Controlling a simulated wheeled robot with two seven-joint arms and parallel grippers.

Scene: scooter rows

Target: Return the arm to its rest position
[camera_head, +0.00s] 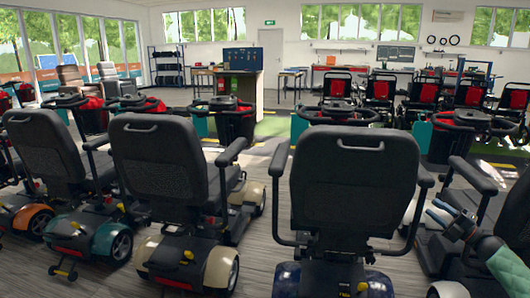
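My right arm comes in at the lower right with a green sleeve. Its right gripper (438,212) is small in the picture, in front of the dark seat of the far-right scooter (476,178). The gripper points left, toward the gap beside the blue scooter's black seat (345,188). I see nothing clearly held in it, but the fingers are too small to tell whether they are open or shut. I cannot tell whether it touches the seat. My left gripper and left arm are not in view.
A cream scooter (222,268) and a teal scooter (112,238) stand in the row to the left. Several wheelchairs (378,92) line the back right. A counter with a blue board (242,60) stands farther back. Wooden floor (257,262) is clear between the cream and blue scooters.

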